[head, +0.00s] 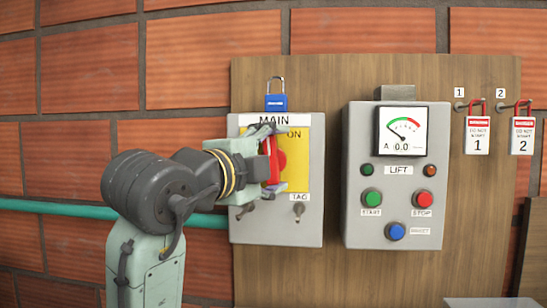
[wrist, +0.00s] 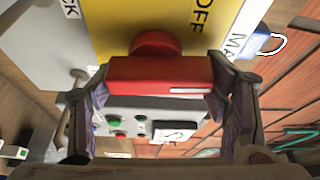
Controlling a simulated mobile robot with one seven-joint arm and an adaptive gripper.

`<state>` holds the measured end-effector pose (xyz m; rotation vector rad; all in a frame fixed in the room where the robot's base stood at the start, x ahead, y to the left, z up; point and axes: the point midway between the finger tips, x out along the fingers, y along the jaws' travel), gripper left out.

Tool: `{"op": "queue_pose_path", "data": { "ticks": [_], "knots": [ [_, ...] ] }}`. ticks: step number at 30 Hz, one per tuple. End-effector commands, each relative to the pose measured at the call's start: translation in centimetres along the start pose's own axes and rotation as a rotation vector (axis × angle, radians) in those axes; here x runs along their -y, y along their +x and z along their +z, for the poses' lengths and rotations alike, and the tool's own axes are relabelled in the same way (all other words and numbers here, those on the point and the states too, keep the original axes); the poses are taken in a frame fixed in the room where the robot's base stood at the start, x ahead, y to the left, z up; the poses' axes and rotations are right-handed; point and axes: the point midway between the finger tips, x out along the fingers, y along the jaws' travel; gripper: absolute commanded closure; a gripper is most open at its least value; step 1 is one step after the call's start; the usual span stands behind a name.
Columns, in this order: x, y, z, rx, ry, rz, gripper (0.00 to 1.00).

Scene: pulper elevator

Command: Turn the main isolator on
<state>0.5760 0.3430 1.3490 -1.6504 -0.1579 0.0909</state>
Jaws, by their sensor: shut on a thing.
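The main isolator is a grey box (head: 310,215) labelled MAIN, with a yellow plate (head: 302,165). ON shows at the plate's upper right in the head view; OFF shows on it in the wrist view. The red handle (wrist: 160,75) has a round red hub and a pale mark near its right end in the wrist view. My gripper (head: 268,158) is shut on this handle, one finger at each end. In the head view the handle (head: 274,158) stands about upright, partly hidden by my gripper.
A blue padlock (head: 276,102) is above the box. To the right is the lift panel (head: 363,225) with a dial, lamps and buttons. A green pipe (head: 60,207) runs along the brick wall.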

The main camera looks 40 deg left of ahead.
Motion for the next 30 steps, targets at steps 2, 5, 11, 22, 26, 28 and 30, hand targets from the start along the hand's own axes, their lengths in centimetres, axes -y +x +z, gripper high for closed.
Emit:
{"op": "queue_pose_path", "data": {
  "ticks": [2,5,11,22,26,28,30],
  "knots": [
    [0.16,0.0,-0.02,0.001,0.033,0.011,0.58],
    [0.12,0.02,-0.04,0.001,0.064,0.024,0.58],
    [0.03,0.03,-0.05,0.0,0.096,0.038,0.58],
    [0.0,0.03,-0.06,0.0,0.103,0.04,0.58],
    [0.0,0.03,-0.06,0.001,0.103,0.04,0.26],
    [-0.01,0.03,-0.05,0.001,0.102,0.04,0.21],
    [-0.02,0.02,-0.05,0.001,0.102,0.041,0.17]
  ]
}}
